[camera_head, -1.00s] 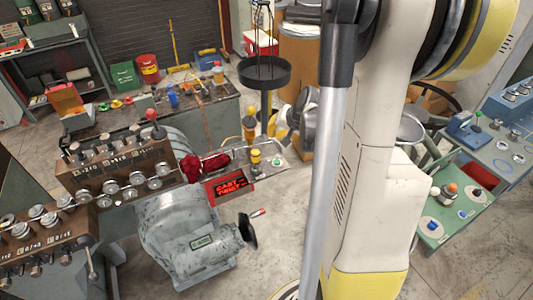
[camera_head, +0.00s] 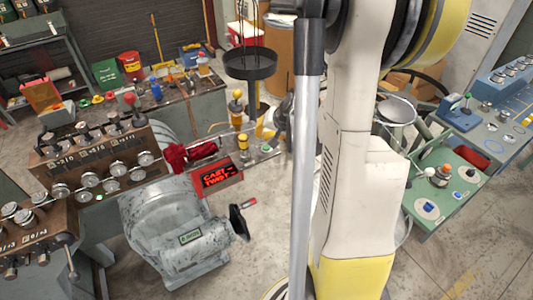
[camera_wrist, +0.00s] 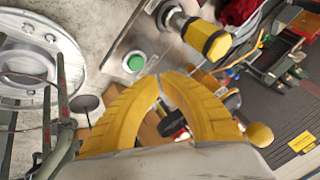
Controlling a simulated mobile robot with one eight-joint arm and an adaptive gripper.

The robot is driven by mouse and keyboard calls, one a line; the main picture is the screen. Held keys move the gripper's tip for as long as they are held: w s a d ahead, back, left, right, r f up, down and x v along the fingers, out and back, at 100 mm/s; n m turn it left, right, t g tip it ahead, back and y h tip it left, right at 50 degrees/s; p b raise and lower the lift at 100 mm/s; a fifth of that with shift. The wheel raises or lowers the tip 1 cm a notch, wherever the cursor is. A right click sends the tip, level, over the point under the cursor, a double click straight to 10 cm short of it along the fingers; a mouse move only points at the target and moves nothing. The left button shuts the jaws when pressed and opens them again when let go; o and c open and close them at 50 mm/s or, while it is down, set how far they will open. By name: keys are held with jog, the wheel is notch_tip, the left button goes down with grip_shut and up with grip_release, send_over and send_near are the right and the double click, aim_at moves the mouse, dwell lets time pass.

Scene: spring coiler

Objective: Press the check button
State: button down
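A round green button (camera_wrist: 134,62) in a pale ring sits on a grey metal plate (camera_wrist: 125,38) in the wrist view. No label on it can be read, so I cannot confirm it is the check button. My gripper (camera_wrist: 158,77) has two curved yellow fingers whose tips meet, with nothing seen held between them. The tips appear just below and right of the green button in the picture; the gap in depth is unclear. A yellow-and-black knob (camera_wrist: 207,40) stands beside the button. In the head view my arm partly hides the plate's right end.
A red lit sign (camera_head: 217,177) stands in front of the plate. A grey machine with a crank (camera_head: 178,238) is below it, and a brown control panel (camera_head: 95,165) is to the left. A green table with buttons (camera_head: 445,192) stands at right. Open floor lies between.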

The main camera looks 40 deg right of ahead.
aim_at(260, 144)
jog(key=shift+f+b, duration=0.35)
jog(key=shift+f, duration=0.45)
jog(key=shift+f, duration=0.1)
dwell(0.8)
jog(key=shift+f+b, duration=0.35)
jog(key=shift+b, duration=0.2)
jog(key=shift+f+b, duration=0.3)
jog(key=shift+b, duration=0.05)
dwell(0.3)
jog(key=shift+r, duration=0.1)
dwell(0.3)
jog(key=shift+r+p, duration=0.55)
jog(key=shift+r, duration=0.15)
jog(key=shift+r, duration=0.1)
notch_tip(260, 144, up, 5)
jog(key=p, duration=0.3)
jog(key=shift+p, duration=0.35)
